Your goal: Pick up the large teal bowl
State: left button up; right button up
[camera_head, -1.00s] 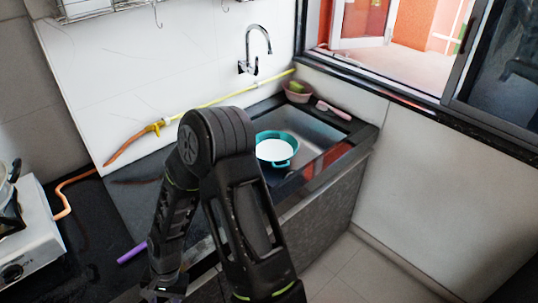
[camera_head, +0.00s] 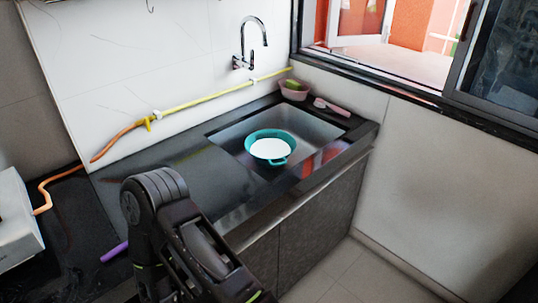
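The large teal bowl (camera_head: 270,136) sits in the sink (camera_head: 312,131), towards its left part. It stands upright, has small handles on its rim and shows a white surface inside. A black arm link of mine stands in the lower left of the picture, in front of the counter and well apart from the bowl. Neither of my grippers shows in the head view, so what they hold cannot be seen. The bowl is fully visible.
A chrome faucet (camera_head: 248,44) is on the wall behind the sink. A pink basin (camera_head: 294,94) and a pink brush (camera_head: 332,107) lie at the back right corner. A yellow hose (camera_head: 205,101) runs along the wall. The dark counter (camera_head: 165,175) left of the sink is largely clear.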

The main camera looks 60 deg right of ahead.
aim_at(270, 148)
jog(key=z, duration=2.35)
jog(key=i+j, duration=0.15)
jog(key=j, duration=0.15)
jog(key=i+j, duration=0.15)
jog(key=j, duration=0.15)
